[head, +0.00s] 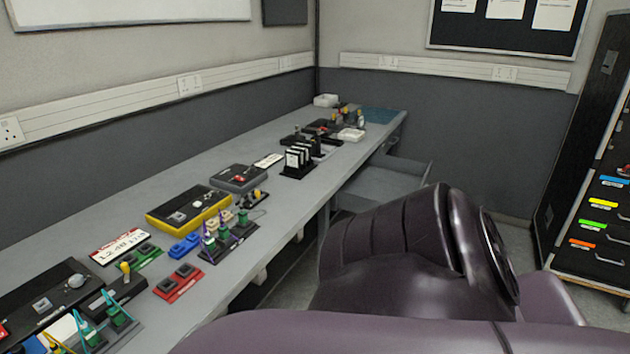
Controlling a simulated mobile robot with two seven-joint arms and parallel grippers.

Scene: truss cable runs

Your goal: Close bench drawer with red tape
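A long grey bench (290,195) runs along the left wall toward the back corner. A grey box-like shape (385,185) juts out from under the bench's far part; it looks like an open drawer, but I cannot be sure. My arm hides its near side. No red tape shows on it. Neither of my grippers is in view; only dark purple links of mine fill the lower right.
The bench top holds several devices, including a yellow-edged box (188,210), red and green connector blocks and a black rack (298,163). A black cabinet (585,150) at right has drawers with blue, yellow, green and orange labels. Little floor shows.

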